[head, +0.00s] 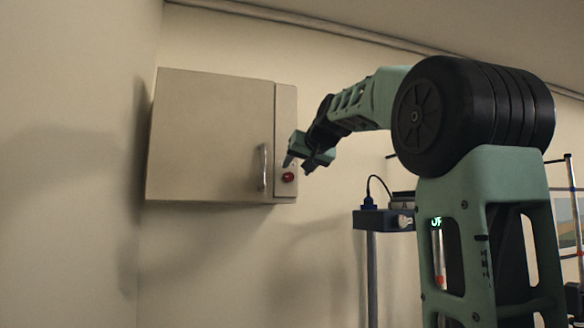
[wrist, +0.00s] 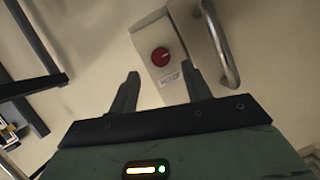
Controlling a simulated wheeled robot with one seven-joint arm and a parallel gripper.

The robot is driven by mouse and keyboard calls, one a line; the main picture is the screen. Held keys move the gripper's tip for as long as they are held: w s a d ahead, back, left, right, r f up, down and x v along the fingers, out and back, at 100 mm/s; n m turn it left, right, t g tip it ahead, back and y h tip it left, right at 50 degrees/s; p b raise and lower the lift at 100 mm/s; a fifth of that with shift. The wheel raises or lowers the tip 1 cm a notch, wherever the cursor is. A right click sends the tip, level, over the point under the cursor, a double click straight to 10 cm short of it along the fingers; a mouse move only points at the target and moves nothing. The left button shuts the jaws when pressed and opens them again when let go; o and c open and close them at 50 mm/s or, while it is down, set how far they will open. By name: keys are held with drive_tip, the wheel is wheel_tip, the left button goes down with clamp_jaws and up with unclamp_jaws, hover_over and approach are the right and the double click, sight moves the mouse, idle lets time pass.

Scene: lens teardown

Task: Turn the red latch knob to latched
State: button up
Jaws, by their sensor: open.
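The red latch knob (head: 288,177) is on the narrow right-hand panel of a beige wall cabinet (head: 210,135). In the wrist view the knob (wrist: 160,57) is round, with a light pointer mark toward its right edge and a small label (wrist: 171,78) beside it. My gripper (head: 296,165) is just in front of the panel, close to the knob. In the wrist view my gripper (wrist: 158,82) is open and empty, its two fingers apart, with the knob beyond the fingertips and apart from them. The text on the label is too small to read.
A metal door handle (head: 263,168) stands out from the cabinet door, left of the knob; it shows close to one finger in the wrist view (wrist: 219,45). A blue box (head: 384,220) on a post stands below and right. The wall beneath the cabinet is clear.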

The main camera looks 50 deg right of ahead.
sight(290, 177)
drive_tip(key=p+x, duration=0.1)
drive_tip(key=x, duration=0.4)
drive_tip(key=shift+p, duration=0.35)
drive_tip(key=shift+f, duration=0.1)
drive_tip(key=c, duration=1)
